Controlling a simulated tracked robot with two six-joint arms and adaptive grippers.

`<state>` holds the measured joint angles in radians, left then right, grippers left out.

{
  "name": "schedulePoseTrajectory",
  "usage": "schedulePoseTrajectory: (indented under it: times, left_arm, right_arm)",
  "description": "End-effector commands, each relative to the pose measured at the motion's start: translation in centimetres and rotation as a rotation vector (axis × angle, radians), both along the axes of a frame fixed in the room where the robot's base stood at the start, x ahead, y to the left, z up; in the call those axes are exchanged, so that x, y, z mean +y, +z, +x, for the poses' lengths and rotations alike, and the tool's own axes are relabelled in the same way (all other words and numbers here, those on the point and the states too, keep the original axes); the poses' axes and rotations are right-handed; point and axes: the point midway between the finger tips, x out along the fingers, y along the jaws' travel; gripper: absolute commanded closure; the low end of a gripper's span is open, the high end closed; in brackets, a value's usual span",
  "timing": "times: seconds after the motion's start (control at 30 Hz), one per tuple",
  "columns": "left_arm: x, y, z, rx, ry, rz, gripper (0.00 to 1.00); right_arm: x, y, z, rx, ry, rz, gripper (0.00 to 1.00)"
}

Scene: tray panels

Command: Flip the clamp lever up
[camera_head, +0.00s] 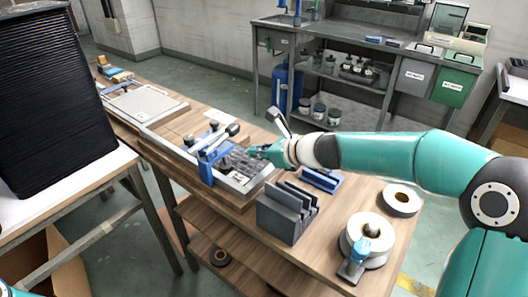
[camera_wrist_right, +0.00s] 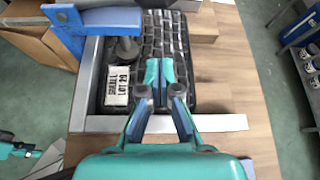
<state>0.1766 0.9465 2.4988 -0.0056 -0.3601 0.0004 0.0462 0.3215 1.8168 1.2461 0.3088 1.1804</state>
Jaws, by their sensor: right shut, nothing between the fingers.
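The blue clamp (camera_head: 207,168) straddles the tray (camera_head: 240,183), which holds a dark ribbed panel (camera_head: 238,161). A lever with a pale handle (camera_head: 222,137) slopes up to the right from the clamp at a low angle. In the right wrist view the clamp's blue bar (camera_wrist_right: 120,17) crosses the top left, and a dark knob (camera_wrist_right: 125,48) stands by a white label (camera_wrist_right: 117,87) on the panel. My right gripper (camera_head: 257,152) is shut and empty, right of the lever and apart from it. Its fingertips (camera_wrist_right: 159,72) are together over the panel.
A dark slotted rack (camera_head: 287,212), a tape dispenser (camera_head: 365,240) and a tape roll (camera_head: 402,198) stand on the bench to the right. Another pale tray (camera_head: 143,104) lies further left. A tall black stack (camera_head: 50,100) is at the left.

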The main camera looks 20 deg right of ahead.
Motion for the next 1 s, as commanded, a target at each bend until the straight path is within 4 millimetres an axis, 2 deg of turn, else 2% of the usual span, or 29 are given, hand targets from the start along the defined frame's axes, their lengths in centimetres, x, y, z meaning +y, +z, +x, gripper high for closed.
schedulePoseTrajectory:
  times: [0.03,0.23,0.27,0.3,0.5,1.0]
  left_arm:
    - [0.0,-0.3,0.0,0.000,0.000,0.000,0.60]
    - [0.0,-0.7,0.0,0.000,0.000,0.000,0.60]
    - [0.0,0.0,0.0,0.001,0.000,0.000,0.60]
    - [0.0,1.0,0.0,0.001,0.000,0.000,0.60]
    - [0.0,2.4,0.0,0.000,0.000,0.000,0.60]
    - [0.0,2.5,0.0,0.000,0.000,0.000,0.60]
  right_arm:
    - [0.6,-0.8,0.9,0.003,0.002,0.000,1.00]
    - [2.4,-2.7,4.0,0.002,0.001,0.001,1.00]
    - [2.5,-1.9,4.2,-0.001,0.001,0.000,1.00]
    - [2.5,-0.5,4.1,-0.003,0.000,-0.001,1.00]
    - [2.9,1.3,4.2,-0.001,0.001,0.000,1.00]
    - [3.0,1.5,4.2,-0.001,0.000,-0.001,1.00]
